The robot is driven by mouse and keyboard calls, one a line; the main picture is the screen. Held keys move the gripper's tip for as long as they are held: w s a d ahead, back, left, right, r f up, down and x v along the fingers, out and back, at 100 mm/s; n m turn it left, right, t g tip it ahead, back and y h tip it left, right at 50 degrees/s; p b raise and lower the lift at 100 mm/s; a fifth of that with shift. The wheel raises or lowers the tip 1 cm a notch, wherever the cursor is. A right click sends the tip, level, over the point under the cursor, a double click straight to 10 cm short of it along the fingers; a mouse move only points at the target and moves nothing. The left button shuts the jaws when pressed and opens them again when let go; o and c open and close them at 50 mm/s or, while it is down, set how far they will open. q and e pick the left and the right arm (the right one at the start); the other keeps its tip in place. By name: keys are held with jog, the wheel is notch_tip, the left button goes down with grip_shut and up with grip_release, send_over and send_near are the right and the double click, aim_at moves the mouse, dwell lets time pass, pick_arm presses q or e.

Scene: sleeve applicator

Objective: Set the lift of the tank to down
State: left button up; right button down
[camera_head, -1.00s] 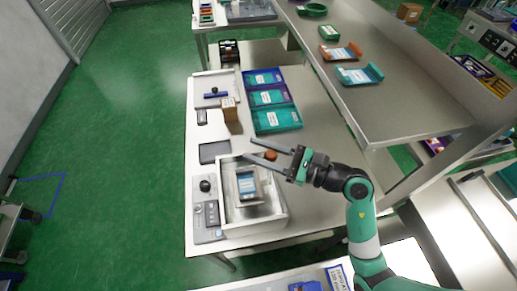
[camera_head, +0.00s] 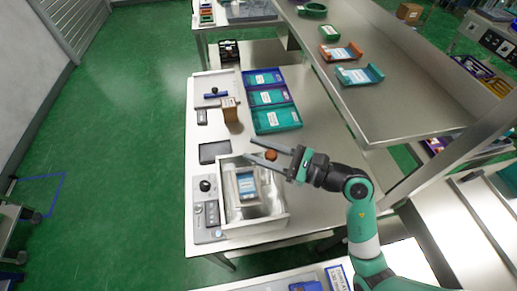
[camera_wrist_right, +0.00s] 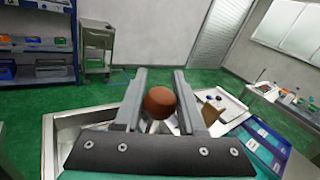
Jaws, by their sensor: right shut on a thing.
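The tank (camera_head: 281,219) is an open pale box at the front of the bench. A carrier with a blue and white label (camera_head: 247,184) sits inside it, with a shiny grey surface around it. A brown round knob (camera_head: 271,155) is at the tank's back right corner. My right gripper (camera_head: 262,152) reaches in from the right and is shut on the knob. In the right wrist view the knob (camera_wrist_right: 159,102) sits between the two fingers. What lies under the knob is mostly hidden. My left gripper is not in view.
A control panel with a black knob (camera_head: 205,186) adjoins the tank's left side. A dark flat tray (camera_head: 214,152) and a brown block (camera_head: 230,110) lie behind it. Several blue, purple and teal bins (camera_head: 277,119) stand farther back. A raised shelf (camera_head: 400,108) is at the right.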

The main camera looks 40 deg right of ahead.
jog(key=b, duration=0.3)
send_over(258, 178)
notch_tip(258, 178, down, 6)
jog(key=shift+f, duration=0.35)
jog(key=shift+d, duration=0.1)
jog(key=shift+f, duration=0.1)
jog(key=c, duration=0.5)
grip_release()
jog(key=shift+s, duration=0.1)
